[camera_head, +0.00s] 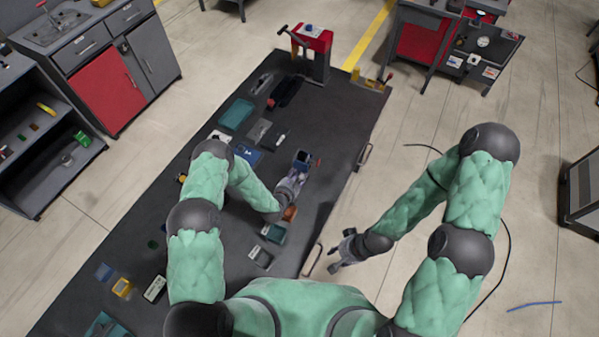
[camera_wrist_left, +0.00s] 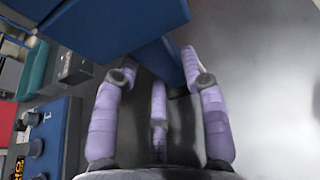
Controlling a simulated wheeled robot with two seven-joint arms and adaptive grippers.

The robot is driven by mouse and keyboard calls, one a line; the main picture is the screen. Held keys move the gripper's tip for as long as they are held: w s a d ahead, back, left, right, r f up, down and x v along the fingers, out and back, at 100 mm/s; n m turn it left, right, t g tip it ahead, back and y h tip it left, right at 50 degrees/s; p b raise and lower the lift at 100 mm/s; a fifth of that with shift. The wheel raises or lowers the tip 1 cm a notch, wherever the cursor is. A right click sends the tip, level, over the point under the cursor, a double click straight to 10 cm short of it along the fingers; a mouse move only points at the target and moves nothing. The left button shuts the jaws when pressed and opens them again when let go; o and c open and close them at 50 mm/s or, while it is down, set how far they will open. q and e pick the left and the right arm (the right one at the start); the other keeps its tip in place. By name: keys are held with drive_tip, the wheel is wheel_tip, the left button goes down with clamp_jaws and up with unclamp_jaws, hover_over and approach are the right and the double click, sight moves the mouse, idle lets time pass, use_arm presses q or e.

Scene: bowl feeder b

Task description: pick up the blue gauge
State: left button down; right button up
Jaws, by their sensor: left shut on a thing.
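The blue gauge (camera_wrist_left: 160,62) is between the fingers of my left gripper (camera_wrist_left: 160,75), which is shut on its narrow lower part in the left wrist view. Its wider blue body (camera_wrist_left: 110,22) fills the top of that view, and its face is hidden. In the head view my left gripper (camera_head: 298,174) is over the dark table, with the gauge (camera_head: 302,158) small at its tips. My right gripper (camera_head: 345,252) is empty beyond the table's right edge, with its fingers apart.
The dark table (camera_head: 325,125) holds a teal tray (camera_head: 236,114), a blue device (camera_head: 248,156) and several small parts. A red machine (camera_head: 314,48) stands at its far end. The table is fairly clear right of the left gripper.

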use_arm(q)
drive_tip(key=shift+r, duration=0.2)
drive_tip(key=shift+w+r+b, duration=0.1)
drive_tip(key=shift+r+b, duration=0.2)
drive_tip(key=shift+r, duration=0.9)
drive_tip(key=s+r, duration=0.1)
drive_tip(key=r, duration=0.1)
drive_tip(key=s+r, duration=0.3)
drive_tip(key=r, duration=0.1)
drive_tip(key=shift+s+d, duration=0.25)
drive_tip(key=shift+s, duration=0.1)
drive_tip(key=s+d+r, duration=0.1)
drive_tip(key=s+r, duration=0.3)
drive_tip(key=s, duration=0.5)
drive_tip(key=shift+s+r+b, duration=0.15)
drive_tip(key=shift+s+b, duration=0.05)
drive_tip(key=shift+b, duration=0.25)
drive_tip(key=shift+w, duration=0.1)
drive_tip(key=b, duration=0.3)
hover_over(297, 166)
drive_tip(key=shift+d, duration=0.1)
idle(0.6)
drive_tip(key=shift+f+b, duration=2.85)
